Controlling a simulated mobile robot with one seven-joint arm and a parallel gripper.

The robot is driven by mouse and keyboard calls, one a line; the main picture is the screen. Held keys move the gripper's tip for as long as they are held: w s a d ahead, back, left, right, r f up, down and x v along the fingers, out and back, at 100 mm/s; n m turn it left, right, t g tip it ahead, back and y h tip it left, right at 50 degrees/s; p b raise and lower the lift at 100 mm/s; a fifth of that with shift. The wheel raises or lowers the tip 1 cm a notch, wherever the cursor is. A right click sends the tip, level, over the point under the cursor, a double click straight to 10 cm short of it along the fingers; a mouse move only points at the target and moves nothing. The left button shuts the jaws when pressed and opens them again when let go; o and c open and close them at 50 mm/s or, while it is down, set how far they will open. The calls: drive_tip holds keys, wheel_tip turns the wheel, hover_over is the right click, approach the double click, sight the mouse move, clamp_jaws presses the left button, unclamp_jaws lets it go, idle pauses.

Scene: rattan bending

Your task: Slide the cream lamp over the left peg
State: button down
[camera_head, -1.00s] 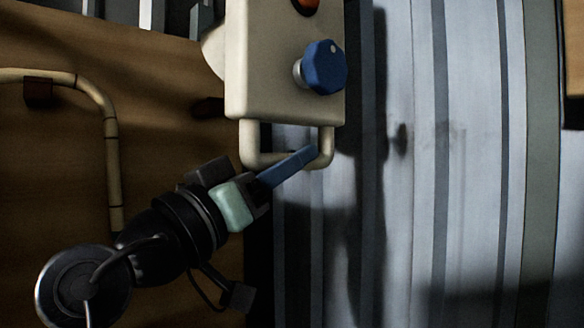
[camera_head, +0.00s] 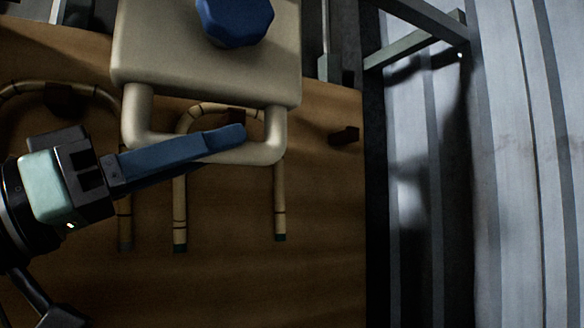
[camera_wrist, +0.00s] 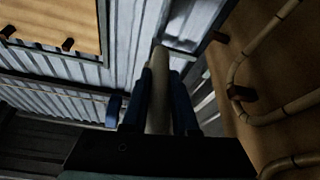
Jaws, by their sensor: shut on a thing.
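The cream lamp (camera_head: 205,55) is a boxy cream body with a blue faceted knob (camera_head: 236,20) and a U-shaped cream handle (camera_head: 262,150). In the head view its top is cut off by the frame. My gripper (camera_head: 236,136) has blue fingers shut on the handle. In the wrist view the cream handle (camera_wrist: 159,90) stands between both fingers (camera_wrist: 161,78). The lamp appears in front of a wooden board in the head view. Dark pegs show on that board at left (camera_head: 64,98), middle (camera_head: 234,114) and right (camera_head: 345,135). I see no peg inside the handle.
Bent rattan canes (camera_head: 180,210) loop around the left and middle pegs on the wooden board (camera_head: 325,240). Another wooden board (camera_wrist: 60,18) with two dark pegs shows at upper left in the wrist view. Metal framing (camera_head: 415,45) and pale corrugated sheet (camera_head: 520,180) lie to the right.

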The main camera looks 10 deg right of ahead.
drive_tip(key=s+a, duration=0.2)
drive_tip(key=a, duration=0.5)
drive_tip(key=shift+s, duration=0.25)
drive_tip(key=c, duration=0.7)
unclamp_jaws()
